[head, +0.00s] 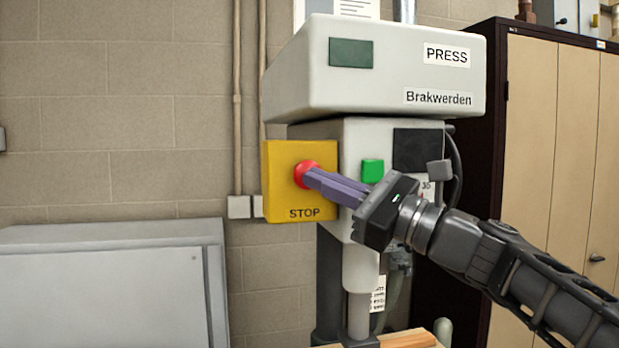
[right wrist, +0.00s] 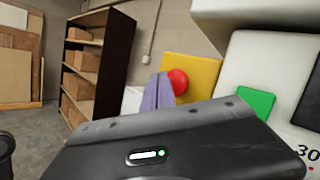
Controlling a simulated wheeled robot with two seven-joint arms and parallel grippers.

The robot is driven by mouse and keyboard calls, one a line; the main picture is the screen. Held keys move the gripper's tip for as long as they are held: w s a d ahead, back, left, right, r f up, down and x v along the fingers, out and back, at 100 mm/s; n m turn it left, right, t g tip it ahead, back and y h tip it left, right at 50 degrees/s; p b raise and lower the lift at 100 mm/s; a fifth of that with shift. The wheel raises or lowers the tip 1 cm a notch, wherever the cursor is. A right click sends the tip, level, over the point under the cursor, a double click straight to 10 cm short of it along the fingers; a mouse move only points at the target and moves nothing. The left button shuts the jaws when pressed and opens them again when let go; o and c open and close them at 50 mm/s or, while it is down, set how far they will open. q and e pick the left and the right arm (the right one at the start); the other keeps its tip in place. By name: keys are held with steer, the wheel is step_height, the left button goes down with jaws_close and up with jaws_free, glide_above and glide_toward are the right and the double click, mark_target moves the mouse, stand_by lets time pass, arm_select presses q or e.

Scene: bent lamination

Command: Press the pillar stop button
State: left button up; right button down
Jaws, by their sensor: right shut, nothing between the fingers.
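The red stop button (head: 301,170) sits on a yellow plate marked STOP (head: 284,207) on the left side of the press. My right gripper (head: 309,177) is shut and empty, its purple fingers pointing left, with the tips at the button and overlapping it in the head view. In the right wrist view the red button (right wrist: 179,82) and the yellow plate (right wrist: 205,72) show just beside the purple fingers (right wrist: 157,93). I cannot tell for certain whether the tips touch the button or how far it is pushed in. My left gripper is not in view.
The press (head: 385,75) has a green button (head: 372,171) close to my right gripper. A grey cabinet (head: 110,285) stands at the lower left. A dark cabinet with tan doors (head: 555,130) stands behind my right arm. Shelves with boxes (right wrist: 97,60) show in the wrist view.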

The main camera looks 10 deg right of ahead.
steer(key=shift+s, duration=0.1)
steer(key=s+b, duration=0.1)
steer(key=s, duration=0.3)
steer(key=shift+s+d, duration=0.15)
steer(key=shift+s, duration=0.2)
stand_by(0.6)
